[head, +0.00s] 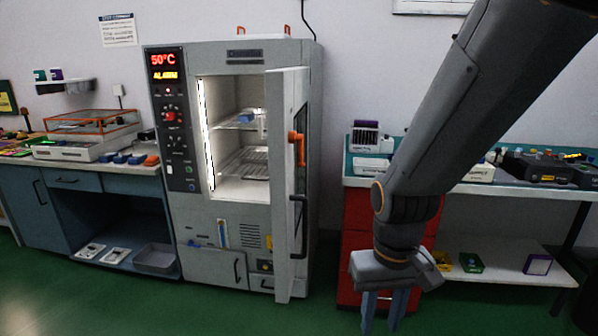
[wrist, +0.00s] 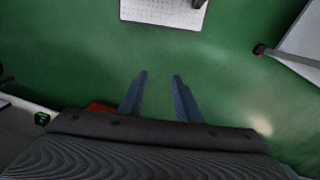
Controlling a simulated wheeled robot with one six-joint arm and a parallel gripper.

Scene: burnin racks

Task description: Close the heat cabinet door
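The grey heat cabinet (head: 266,52) stands against the wall, left of centre in the head view. Its lit chamber is visible, with wire shelves and a small blue item inside. The cabinet door (head: 291,110) stands open, swung out toward me on the right side and seen nearly edge-on. It carries an orange latch handle (head: 298,148) and a dark bar handle (head: 300,225). My gripper (head: 385,312) hangs low, pointing down, to the right of the door and apart from it. In the wrist view my gripper (wrist: 159,75) shows two parted fingers with nothing between them, above the green floor.
A red drawer unit (head: 357,215) and a bench (head: 500,190) with equipment stand right of the cabinet, behind my arm. A blue bench (head: 105,185) with trays stands left. The green floor (head: 225,312) before the cabinet is clear. The panel reads 50°C and ALARM.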

